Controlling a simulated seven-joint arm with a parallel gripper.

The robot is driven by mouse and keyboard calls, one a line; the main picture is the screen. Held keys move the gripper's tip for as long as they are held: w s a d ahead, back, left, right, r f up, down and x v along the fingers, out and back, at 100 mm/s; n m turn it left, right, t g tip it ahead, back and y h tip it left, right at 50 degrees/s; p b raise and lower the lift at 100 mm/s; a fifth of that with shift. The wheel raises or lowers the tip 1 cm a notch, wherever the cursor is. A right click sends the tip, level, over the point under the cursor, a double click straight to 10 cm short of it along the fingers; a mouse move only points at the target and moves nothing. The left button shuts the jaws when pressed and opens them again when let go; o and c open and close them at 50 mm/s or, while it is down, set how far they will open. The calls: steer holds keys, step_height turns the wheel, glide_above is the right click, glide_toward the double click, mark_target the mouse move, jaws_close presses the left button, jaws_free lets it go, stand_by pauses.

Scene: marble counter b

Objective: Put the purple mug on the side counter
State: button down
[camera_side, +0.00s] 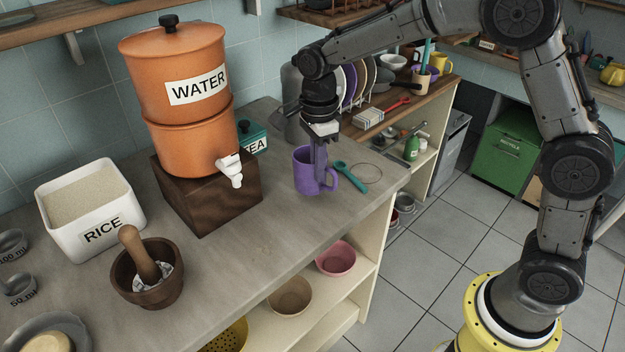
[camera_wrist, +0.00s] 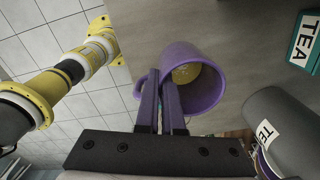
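The purple mug (camera_side: 305,172) is upright at the right part of the grey counter (camera_side: 255,255), near its front edge. I cannot tell whether its base touches the counter. My gripper (camera_side: 320,180) points down at the mug's handle side. In the wrist view, my gripper's two fingers (camera_wrist: 161,90) are close together at the rim of the mug (camera_wrist: 208,92), next to the handle, and appear shut on its wall. Something round and yellow shows inside the mug. A wooden-topped counter (camera_side: 437,88) stands behind, to the right; I cannot tell for certain that it is the side counter.
A teal spoon (camera_side: 350,176) lies right of the mug. A dish rack with plates (camera_side: 350,84), a red-handled brush (camera_side: 397,104) and a cup of utensils (camera_side: 422,80) crowd the wooden top. The water dispenser (camera_side: 180,100) and tea tin (camera_side: 252,137) stand left. A grey canister (camera_side: 291,105) stands behind.

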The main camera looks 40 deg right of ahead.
mark_target(313, 182)
steer(key=shift+w+a+f, duration=0.1)
steer(key=shift+w+f, duration=0.45)
steer(key=shift+f, duration=0.05)
steer(key=shift+w+f, duration=0.15)
steer(key=shift+f, duration=1.25)
steer(key=shift+f, duration=0.1)
steer(key=c, duration=1.5)
jaws_free()
steer(key=shift+f, duration=0.15)
steer(key=o, duration=0.4)
steer(key=shift+o, duration=0.2)
step_height(313, 182, up, 14)
steer(key=shift+d, duration=0.3)
